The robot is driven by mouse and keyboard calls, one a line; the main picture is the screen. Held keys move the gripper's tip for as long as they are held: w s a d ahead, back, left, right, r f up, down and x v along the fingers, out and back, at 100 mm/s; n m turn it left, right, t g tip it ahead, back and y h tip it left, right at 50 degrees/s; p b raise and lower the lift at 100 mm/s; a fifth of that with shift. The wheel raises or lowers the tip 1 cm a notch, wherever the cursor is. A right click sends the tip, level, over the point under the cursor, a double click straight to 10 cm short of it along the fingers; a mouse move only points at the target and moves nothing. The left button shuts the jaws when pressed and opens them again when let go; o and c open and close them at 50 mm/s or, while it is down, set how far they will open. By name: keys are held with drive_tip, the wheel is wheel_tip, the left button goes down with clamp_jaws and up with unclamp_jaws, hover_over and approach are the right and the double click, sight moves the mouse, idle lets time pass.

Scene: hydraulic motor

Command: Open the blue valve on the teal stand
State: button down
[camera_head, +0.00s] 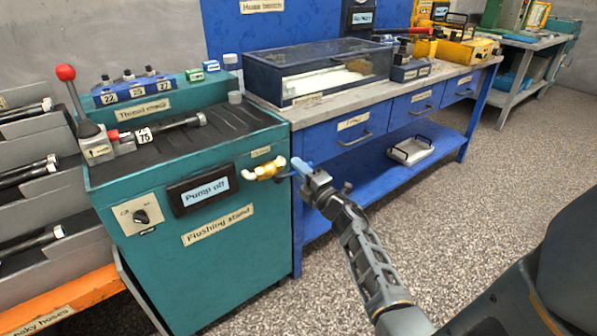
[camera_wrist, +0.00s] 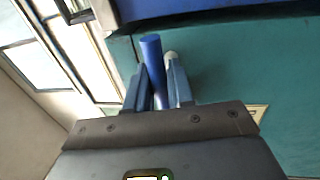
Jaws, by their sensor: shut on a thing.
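The teal stand (camera_head: 255,225) is at the left in the head view, labelled "Flushing stand". A brass valve body (camera_head: 265,170) with a pale elbow fitting sticks out of its right front, near the top. My gripper (camera_head: 297,172) is at the valve's right side, and its fingers partly hide the valve there. In the wrist view the blue valve handle (camera_wrist: 152,62) stands between the two fingers of my gripper (camera_wrist: 158,88), which are shut on it. Its tip reaches past the fingers. The valve body is not clear in the wrist view.
A "Pump off" display (camera_head: 205,190) and a knob (camera_head: 141,216) are on the stand's front. A blue workbench (camera_head: 350,140) with drawers stands close behind my gripper. A red-knobbed lever (camera_head: 72,88) rises at the stand's left. The speckled floor at right is open.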

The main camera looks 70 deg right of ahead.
idle(0.4)
drive_tip(key=c, duration=1.1)
unclamp_jaws()
drive_tip(key=shift+b+v, duration=0.3)
drive_tip(key=shift+v, duration=3.6)
